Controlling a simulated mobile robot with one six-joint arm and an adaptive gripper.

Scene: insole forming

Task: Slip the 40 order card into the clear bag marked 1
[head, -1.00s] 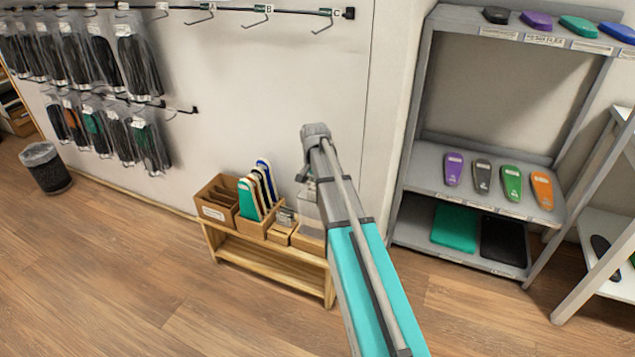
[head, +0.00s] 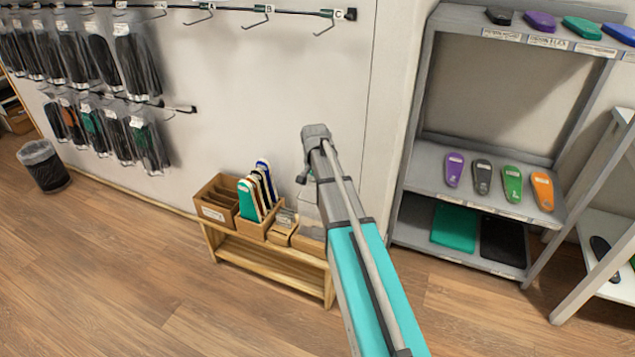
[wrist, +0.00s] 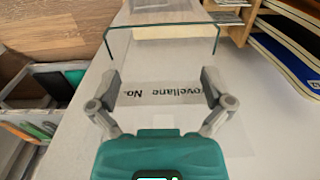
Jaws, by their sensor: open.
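My gripper (wrist: 160,90) is open in the wrist view, its two fingers wide apart and nothing held between them. Below and between the fingers lies a clear, flat sheet or bag (wrist: 158,118) with a grey printed band. The band's lettering is upside down and partly covered; I see "No." but no readable 1. I cannot pick out the 40 order card; small stacked cards (wrist: 232,14) stand in a wooden holder at the top right, their print too small to read. In the head view my arm hides most of the gripper, above the right end of a low wooden bench (head: 270,264).
Coloured insoles (wrist: 284,60) are at the right. In the head view, a cardboard box (head: 214,211) stands on the bench, grey shelves (head: 410,180) stand right, and bagged insoles (head: 140,60) hang left.

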